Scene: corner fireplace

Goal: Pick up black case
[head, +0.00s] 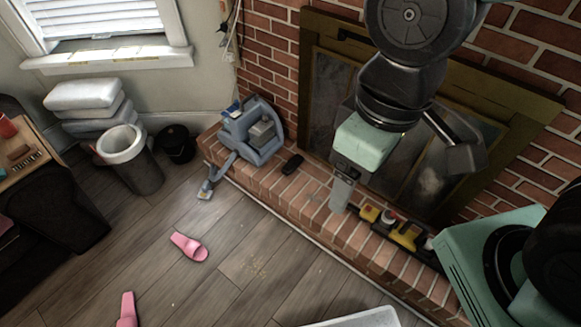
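A small black case (292,164) lies flat on the brick hearth, between the blue-grey machine and my gripper. Nothing covers it. My gripper (341,196) hangs from my arm and points down over the hearth, to the right of the black case and apart from it. Its fingers look like one grey block from this side, so I cannot tell whether it is open or shut.
A blue-grey machine (258,132) with a hose stands on the hearth's left end. Yellow and black items (400,232) lie right of my gripper. The fireplace doors (330,95) are behind. Pink slippers (188,247) lie on the wooden floor, which has free room.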

